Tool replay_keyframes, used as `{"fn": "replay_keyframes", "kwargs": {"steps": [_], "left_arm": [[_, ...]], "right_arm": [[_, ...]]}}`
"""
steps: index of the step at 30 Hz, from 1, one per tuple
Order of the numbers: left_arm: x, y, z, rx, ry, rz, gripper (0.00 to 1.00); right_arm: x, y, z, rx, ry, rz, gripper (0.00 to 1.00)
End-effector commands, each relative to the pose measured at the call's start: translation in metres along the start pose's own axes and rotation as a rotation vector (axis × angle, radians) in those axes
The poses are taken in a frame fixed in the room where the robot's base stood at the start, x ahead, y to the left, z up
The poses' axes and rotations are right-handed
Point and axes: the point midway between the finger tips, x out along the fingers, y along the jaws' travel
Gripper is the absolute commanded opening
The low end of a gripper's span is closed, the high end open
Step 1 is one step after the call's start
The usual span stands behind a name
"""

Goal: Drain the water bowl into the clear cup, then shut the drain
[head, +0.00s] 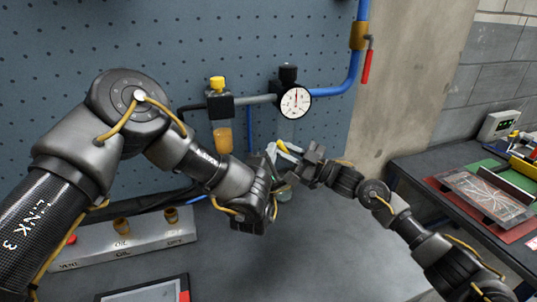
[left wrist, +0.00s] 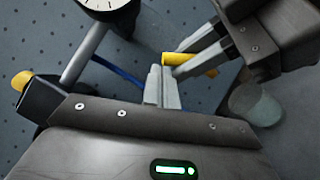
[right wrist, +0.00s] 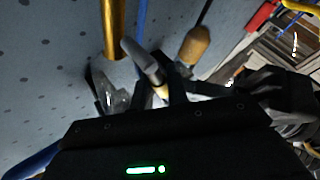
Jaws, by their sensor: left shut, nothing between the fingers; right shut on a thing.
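The clear water bowl (head: 286,129) hangs under the round gauge (head: 295,102) on the pegboard. Below it is a yellow drain piece (left wrist: 190,62), also visible in the head view (head: 284,146). My right gripper (head: 288,153) is shut on this piece, its fingers coming from the right. My left gripper (left wrist: 163,70) is shut and empty, its tips close beside the yellow piece; I cannot tell if they touch. The clear cup (left wrist: 255,103) stands below; in the head view (head: 284,192) it is partly hidden by the grippers. I cannot make out its water level.
An amber bowl (head: 222,140) hangs to the left under a yellow-topped unit (head: 217,84). A blue pipe with a red lever (head: 367,66) is at upper right. A labelled grey block (head: 120,238) and a tablet (head: 150,290) are at front left. The front middle bench is clear.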

Motion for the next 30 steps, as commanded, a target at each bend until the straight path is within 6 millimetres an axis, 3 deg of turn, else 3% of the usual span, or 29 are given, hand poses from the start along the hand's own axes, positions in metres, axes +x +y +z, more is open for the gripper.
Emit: {"fn": "replay_keyframes", "kwargs": {"steps": [6, 7, 11, 24, 30], "left_arm": [[0.004, 0.005, 0.007, -0.011, -0.006, 0.014, 0.00], [0.004, 0.005, 0.007, -0.011, -0.006, 0.014, 0.00], [0.004, 0.006, 0.005, -0.010, -0.005, 0.014, 0.00], [0.003, 0.004, 0.003, -0.006, -0.002, 0.011, 0.00], [0.003, 0.004, 0.004, -0.006, -0.003, 0.010, 0.00]], "right_arm": [[0.003, -0.006, -0.004, 0.000, 0.009, -0.016, 0.00], [0.003, -0.006, -0.004, 0.000, 0.009, -0.016, 0.19], [0.004, -0.007, -0.003, 0.001, 0.009, -0.017, 0.36], [0.003, -0.004, -0.002, 0.000, 0.006, -0.010, 0.37], [-0.009, -0.003, -0.002, 0.000, 0.004, -0.007, 0.37]]}}
